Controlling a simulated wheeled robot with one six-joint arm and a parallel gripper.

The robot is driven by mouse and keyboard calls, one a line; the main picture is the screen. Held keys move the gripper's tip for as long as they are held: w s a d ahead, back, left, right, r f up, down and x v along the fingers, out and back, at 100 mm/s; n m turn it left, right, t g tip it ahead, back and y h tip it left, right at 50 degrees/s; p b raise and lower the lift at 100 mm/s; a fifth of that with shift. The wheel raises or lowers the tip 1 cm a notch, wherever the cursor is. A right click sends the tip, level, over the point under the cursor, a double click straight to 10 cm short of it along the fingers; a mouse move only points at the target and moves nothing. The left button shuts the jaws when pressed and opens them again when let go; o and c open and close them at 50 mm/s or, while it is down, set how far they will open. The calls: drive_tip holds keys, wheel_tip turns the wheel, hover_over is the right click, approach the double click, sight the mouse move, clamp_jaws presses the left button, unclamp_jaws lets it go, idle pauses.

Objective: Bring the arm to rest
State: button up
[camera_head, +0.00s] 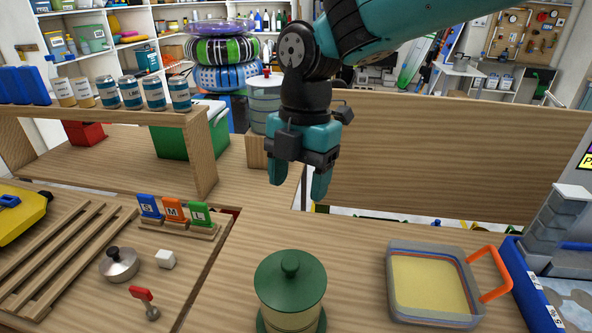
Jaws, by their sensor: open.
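My gripper (298,181) is teal and black and hangs from my arm in the upper middle of the head camera view. It points down with its two teal fingers apart and nothing between them. It hovers above and behind a green lidded canister (291,283) and is clear of the counter. My arm reaches in from the upper right.
On the right of the wooden counter are a clear tray (391,288) with an orange handle and a blue-and-grey machine (551,245). On the left are S, M, L signs (174,211), a metal lid (118,263) and a white cube (165,259). Cans (131,92) line a raised shelf.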

drive_tip(key=s+d+m+y, duration=0.1)
drive_tip(key=s+d+m, duration=0.4)
drive_tip(key=s+m, duration=0.3)
drive_tip(key=s+d+m+t+y, duration=0.1)
drive_tip(key=s+d+m+y, duration=0.1)
drive_tip(key=s+d+m, duration=0.4)
drive_tip(key=s+m, duration=0.3)
drive_tip(key=m, duration=0.4)
drive_tip(key=shift+r, duration=0.4)
drive_tip(key=shift+d, duration=0.1)
